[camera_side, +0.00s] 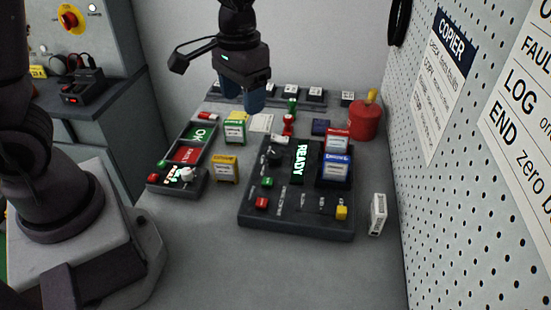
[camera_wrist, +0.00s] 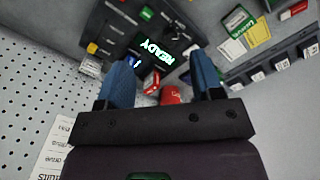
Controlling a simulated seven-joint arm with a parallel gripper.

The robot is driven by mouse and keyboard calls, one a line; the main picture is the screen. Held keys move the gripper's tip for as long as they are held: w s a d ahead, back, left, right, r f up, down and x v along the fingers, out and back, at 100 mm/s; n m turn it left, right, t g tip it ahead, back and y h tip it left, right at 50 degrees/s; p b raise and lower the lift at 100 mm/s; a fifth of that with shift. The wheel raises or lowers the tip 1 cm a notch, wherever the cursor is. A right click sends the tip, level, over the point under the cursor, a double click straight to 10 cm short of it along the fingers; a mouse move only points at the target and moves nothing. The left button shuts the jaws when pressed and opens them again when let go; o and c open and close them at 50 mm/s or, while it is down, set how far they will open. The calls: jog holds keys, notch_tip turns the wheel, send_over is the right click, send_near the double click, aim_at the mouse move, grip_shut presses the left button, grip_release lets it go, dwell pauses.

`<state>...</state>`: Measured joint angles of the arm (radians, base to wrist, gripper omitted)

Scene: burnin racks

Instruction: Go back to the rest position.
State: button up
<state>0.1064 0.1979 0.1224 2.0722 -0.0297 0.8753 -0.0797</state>
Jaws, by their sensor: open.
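My gripper (camera_side: 241,97) is above the back of the table in the side view, pointing down. Its two blue fingers are apart with nothing held between them; they also show in the wrist view (camera_wrist: 163,82). Below and to the right of it stands the black copier panel (camera_side: 285,215) with a lit READY display (camera_side: 299,160). A red-topped cartridge (camera_side: 337,139) and a blue cartridge (camera_side: 335,170) stand in the panel's right part. My gripper touches none of these.
Yellow (camera_side: 225,169) and green-yellow (camera_side: 235,128) cartridges stand between. A red can (camera_side: 364,122) stands back right, a white cartridge (camera_side: 377,214) front right. A pegboard wall (camera_side: 450,190) bounds the right; the front table is clear.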

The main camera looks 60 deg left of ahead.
jog(key=s+r+m+t, duration=0.1)
jog(key=s+r+t, duration=0.4)
jog(key=s+r, duration=0.6)
jog(key=s, duration=0.2)
jog(key=shift+s+r+t, duration=0.25)
jog(key=shift+s+t, duration=0.05)
